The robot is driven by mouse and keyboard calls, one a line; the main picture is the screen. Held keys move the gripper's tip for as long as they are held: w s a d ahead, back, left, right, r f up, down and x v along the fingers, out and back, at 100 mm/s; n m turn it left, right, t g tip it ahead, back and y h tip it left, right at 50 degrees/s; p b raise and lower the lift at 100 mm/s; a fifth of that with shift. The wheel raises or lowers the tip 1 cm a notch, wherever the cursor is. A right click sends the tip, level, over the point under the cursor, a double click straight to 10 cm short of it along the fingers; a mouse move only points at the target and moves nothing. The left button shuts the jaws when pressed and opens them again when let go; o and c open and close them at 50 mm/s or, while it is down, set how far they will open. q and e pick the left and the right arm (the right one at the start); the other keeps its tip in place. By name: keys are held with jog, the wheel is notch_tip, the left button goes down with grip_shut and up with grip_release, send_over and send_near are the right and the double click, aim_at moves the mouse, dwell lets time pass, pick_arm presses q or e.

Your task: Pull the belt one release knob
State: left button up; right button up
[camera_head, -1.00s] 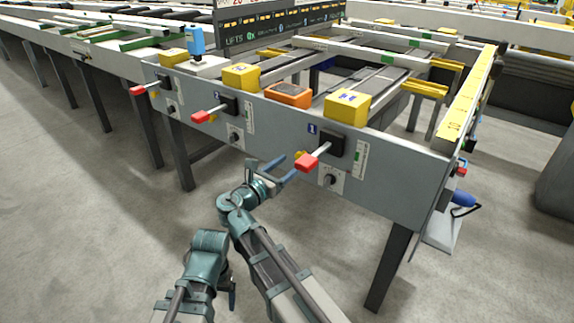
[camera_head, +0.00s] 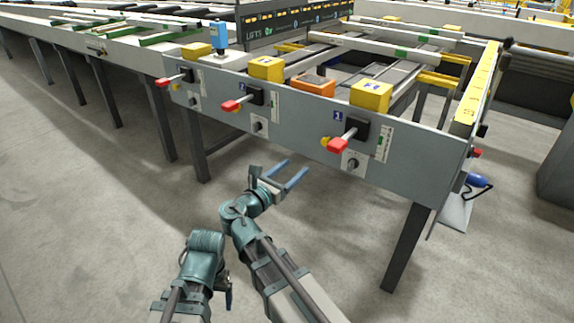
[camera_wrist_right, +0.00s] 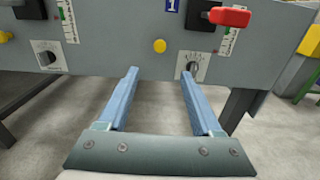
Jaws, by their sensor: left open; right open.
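The panel section with the blue "1" label (camera_head: 338,116) has a red-tipped lever (camera_head: 341,145), a small round yellow knob (camera_head: 325,142) and a black dial (camera_head: 353,163) below. In the right wrist view the yellow knob (camera_wrist_right: 159,46) shows between and beyond my finger tips, left of the dial (camera_wrist_right: 193,66); the red lever (camera_wrist_right: 228,16) is at upper right. My right gripper (camera_head: 298,165) is open and empty, below and in front of the panel, apart from the knob. My left gripper (camera_head: 229,293) is low at the left, partly hidden behind its own arm, and touches nothing visible.
Similar red levers (camera_head: 237,104) and dials sit further left on the grey panel (camera_head: 420,165). Yellow boxes (camera_head: 371,96) and an orange box (camera_head: 313,86) stand on its top edge. Dark table legs (camera_head: 407,247) stand below. The floor in front is clear.

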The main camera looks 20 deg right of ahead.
jog(key=s+d+f+m+g+y, duration=0.1)
jog(key=s+f+m+g+y, duration=0.35)
jog(key=f+m, duration=0.55)
jog(key=s+d+f+m+g+y, duration=0.1)
jog(key=s+f+m+g+y, duration=0.4)
jog(key=f+m, duration=0.45)
jog(key=s+a+f+m+y, duration=0.2)
jog(key=s+a+m+y, duration=0.2)
jog(key=a+m+y, duration=0.15)
jog(key=s+a+r+n+g+h+p, duration=0.2)
jog(key=s+a+r+n+p, duration=0.3)
jog(key=a+r+p, duration=0.5)
notch_tip(320, 180, up, 36)
jog(key=s+m+p, duration=0.1)
jog(key=p, duration=3.4)
jog(key=shift+s+a+f+m+p, duration=0.2)
jog(key=shift+a+f+m+p, duration=0.1)
jog(key=shift+a+p, duration=0.1)
